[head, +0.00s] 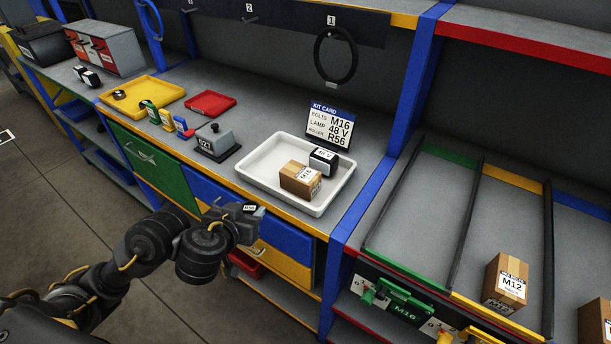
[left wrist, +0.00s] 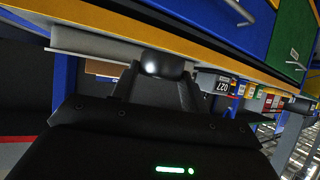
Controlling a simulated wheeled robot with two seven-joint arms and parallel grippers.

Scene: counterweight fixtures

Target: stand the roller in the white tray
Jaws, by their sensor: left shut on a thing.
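My left gripper (head: 243,222) is shut on a small dark piece with a white label, which I take to be the roller (head: 250,208). The label is too small to read surely. The gripper is in front of the bench edge, to the left of and nearer than the white tray (head: 262,180). The tray holds an M16 carton (head: 297,181) and a black lamp box (head: 323,161) marked 48 V. My right gripper is not in view.
A kit card (head: 331,127) reading M16, 48 V, R56 stands behind the tray. A grey labelled block (head: 214,143) is left of it. Yellow (head: 148,98) and red trays (head: 211,103) lie farther left. A blue post (head: 409,85) rises at right. The tray's left part is clear.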

